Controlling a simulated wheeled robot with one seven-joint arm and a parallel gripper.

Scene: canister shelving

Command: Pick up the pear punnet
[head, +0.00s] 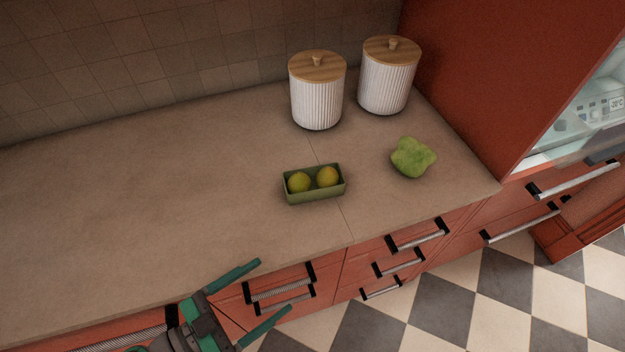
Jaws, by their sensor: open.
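The pear punnet (315,195) is a small green rectangular tray holding two yellow-green pears (299,182). It stands on the beige countertop (150,200), not far from the front edge. My gripper (275,288) is at the lower left of the punnet, in front of the counter's edge. Its two green-tipped fingers are spread apart with nothing between them. It is well apart from the punnet.
Two white ribbed canisters with wooden lids, one nearer (317,98) and one farther (386,82), stand behind the punnet. A lumpy green fruit or vegetable (412,158) lies to its right. A red cabinet side (480,80) closes off the right. The left countertop is clear.

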